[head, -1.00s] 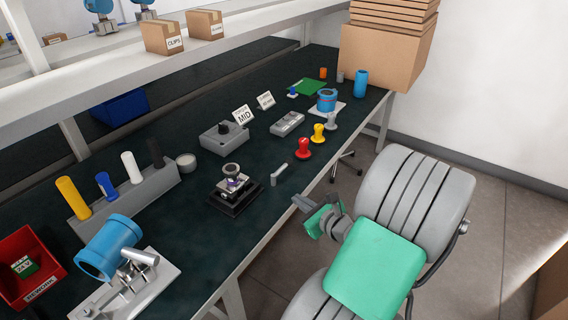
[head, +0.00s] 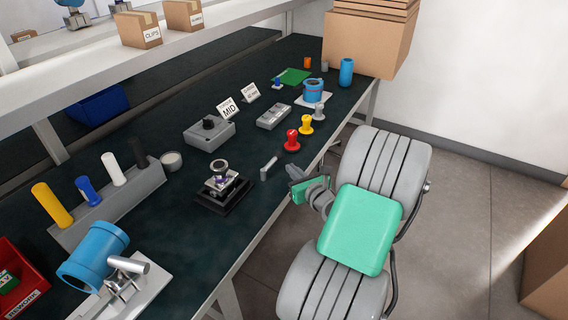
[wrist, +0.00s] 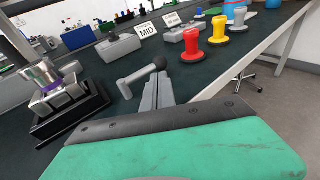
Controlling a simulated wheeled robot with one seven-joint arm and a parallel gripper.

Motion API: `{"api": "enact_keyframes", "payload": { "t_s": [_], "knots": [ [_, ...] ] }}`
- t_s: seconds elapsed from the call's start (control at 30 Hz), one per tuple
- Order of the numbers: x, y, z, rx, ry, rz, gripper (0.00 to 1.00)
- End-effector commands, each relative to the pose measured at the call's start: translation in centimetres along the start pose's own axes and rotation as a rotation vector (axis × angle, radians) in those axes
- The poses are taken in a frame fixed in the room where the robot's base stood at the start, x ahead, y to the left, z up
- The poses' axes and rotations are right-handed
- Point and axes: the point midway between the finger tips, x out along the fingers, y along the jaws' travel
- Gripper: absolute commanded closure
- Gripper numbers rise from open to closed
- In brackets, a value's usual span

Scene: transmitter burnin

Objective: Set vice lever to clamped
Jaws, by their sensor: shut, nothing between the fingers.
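The vice lever (head: 269,166) is a small grey crank on the dark bench near its front edge. In the wrist view the lever (wrist: 139,78) slants up to the right and ends in a dark round knob (wrist: 160,63). The vice (head: 222,185) beside it is a silver and purple device on a black base; it also shows at the left of the wrist view (wrist: 60,90). My gripper (head: 291,172) is just right of the lever. In the wrist view its fingers (wrist: 158,82) are together and empty, just below the knob; I cannot tell whether they touch it.
Red (head: 292,141), yellow (head: 306,125) and grey knobs stand along the bench edge beyond the lever. A grey box with a dial (head: 209,132) and the MID sign (head: 229,109) are behind. A blue cylinder (head: 93,256) on a white plate is at the near left.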

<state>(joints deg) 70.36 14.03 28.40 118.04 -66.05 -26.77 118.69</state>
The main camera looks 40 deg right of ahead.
Motion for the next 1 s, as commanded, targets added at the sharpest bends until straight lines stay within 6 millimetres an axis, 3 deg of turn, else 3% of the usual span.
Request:
{"api": "enact_keyframes", "payload": {
  "t_s": [0.1, 0.3, 0.77, 1.0],
  "knots": [
    [2.7, 0.2, -0.1, -0.003, -0.001, 0.004, 1.00],
    [5.5, 0.1, -0.1, 0.000, 0.000, 0.003, 1.00],
    [6.2, 0.1, 0.0, -0.001, 0.001, 0.003, 1.00],
    [7.9, 1.9, 0.4, -0.015, 0.000, 0.074, 1.00]
  ]
}}
